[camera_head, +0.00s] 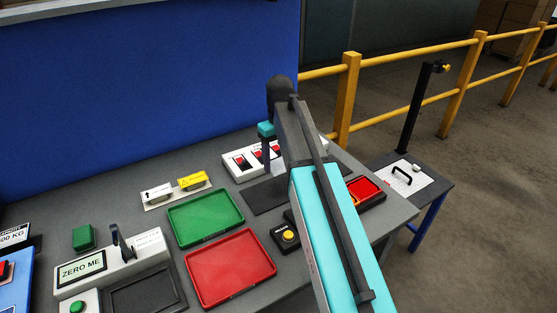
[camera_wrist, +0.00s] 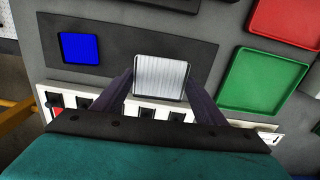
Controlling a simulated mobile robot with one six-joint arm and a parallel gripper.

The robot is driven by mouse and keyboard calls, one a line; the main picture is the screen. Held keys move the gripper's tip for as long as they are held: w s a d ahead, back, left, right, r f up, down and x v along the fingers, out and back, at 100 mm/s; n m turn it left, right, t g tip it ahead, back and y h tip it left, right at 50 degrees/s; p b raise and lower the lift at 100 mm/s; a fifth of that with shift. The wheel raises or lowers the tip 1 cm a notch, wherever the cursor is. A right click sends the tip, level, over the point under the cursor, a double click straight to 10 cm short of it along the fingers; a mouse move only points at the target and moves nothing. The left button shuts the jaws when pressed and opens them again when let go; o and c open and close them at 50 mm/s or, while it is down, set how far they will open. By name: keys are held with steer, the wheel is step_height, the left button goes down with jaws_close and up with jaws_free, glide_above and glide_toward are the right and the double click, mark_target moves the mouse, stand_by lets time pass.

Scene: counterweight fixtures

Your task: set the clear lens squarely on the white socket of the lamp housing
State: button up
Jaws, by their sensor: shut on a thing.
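The clear lens (camera_wrist: 160,72) is a pale, ribbed, rounded square. In the wrist view it sits between the two dark fingers of my gripper (camera_wrist: 160,84), which is shut on it. The lens is over the near-switch edge of a dark mat (camera_wrist: 110,62); I cannot tell its height. In the head view my gripper (camera_head: 267,158) is partly behind my arm, and the lens cannot be made out. A black housing with red squares (camera_head: 365,190) stands right of my arm, partly hidden by it. I cannot make out a white socket in either view.
A blue square (camera_wrist: 79,48) lies on the mat beside the lens. A white panel with red switches (camera_head: 247,160) stands behind the mat. Green (camera_head: 206,218) and red (camera_head: 231,268) trays lie to the left. A yellow-button box (camera_head: 287,236) is close to my arm.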

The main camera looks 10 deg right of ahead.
steer(key=shift+n, duration=0.8)
steer(key=s+f, duration=0.1)
steer(key=s+f+b, duration=0.1)
steer(key=f, duration=0.1)
steer(key=s+f, duration=0.1)
steer(key=s, duration=0.1)
steer(key=shift+a+f, duration=0.35)
steer(key=shift+f, duration=0.05)
steer(key=shift+s+f, duration=0.1)
steer(key=shift+a, duration=0.1)
